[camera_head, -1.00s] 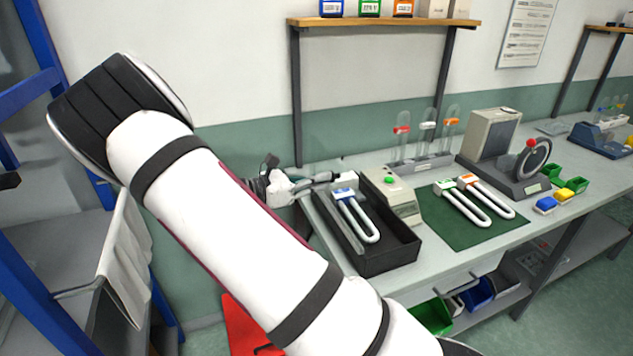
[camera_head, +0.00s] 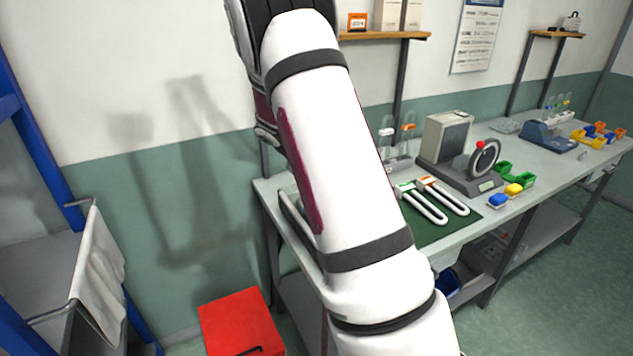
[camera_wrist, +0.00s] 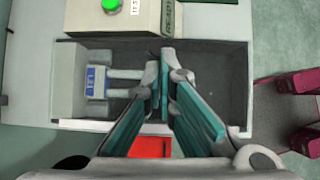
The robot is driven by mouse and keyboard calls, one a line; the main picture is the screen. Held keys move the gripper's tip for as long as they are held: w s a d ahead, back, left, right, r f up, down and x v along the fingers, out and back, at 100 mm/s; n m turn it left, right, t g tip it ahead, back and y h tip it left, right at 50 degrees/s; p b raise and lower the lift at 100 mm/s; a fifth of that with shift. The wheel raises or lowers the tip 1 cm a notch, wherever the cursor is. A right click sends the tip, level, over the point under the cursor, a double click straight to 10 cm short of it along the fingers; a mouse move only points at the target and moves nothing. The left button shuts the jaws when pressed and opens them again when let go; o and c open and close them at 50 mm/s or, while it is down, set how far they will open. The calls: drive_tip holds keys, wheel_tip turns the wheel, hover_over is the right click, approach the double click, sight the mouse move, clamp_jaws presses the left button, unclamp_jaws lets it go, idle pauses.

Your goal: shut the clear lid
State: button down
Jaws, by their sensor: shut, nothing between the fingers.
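The black box (camera_wrist: 235,85) fills the middle of the wrist view. A tube with a blue label (camera_wrist: 95,82) lies inside it at the left, and my fingers hide the far end of its prongs. I cannot clearly make out the clear lid or tell its angle. My gripper (camera_wrist: 162,62) is over the box, its fingertips together and empty, near the box's upper edge in the wrist view. I cannot tell whether it touches anything. In the head view my arm hides the gripper and most of the box; only a left edge of the box (camera_head: 297,225) shows.
A beige unit with a green button (camera_wrist: 111,5) stands against the box. On the bench are a green mat (camera_head: 432,234) with two tubes, a gauge device (camera_head: 483,160) and small coloured bins (camera_head: 513,190). A red box (camera_head: 240,322) stands on the floor.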

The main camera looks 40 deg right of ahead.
drive_tip(key=d+f+y, duration=0.1)
drive_tip(key=s+d+f+y, duration=0.1)
drive_tip(key=d, duration=0.1)
drive_tip(key=d+f+t+y+p, duration=0.1)
drive_tip(key=f+y, duration=0.1)
drive_tip(key=shift+s+d, duration=0.25)
drive_tip(key=shift+d+f+t+y, duration=0.3)
drive_tip(key=shift+d+f+y, duration=0.15)
drive_tip(key=shift+f+y, duration=0.4)
drive_tip(key=shift+s+d+f, duration=0.15)
drive_tip(key=shift+d+f, duration=0.2)
drive_tip(key=shift+f, duration=0.35)
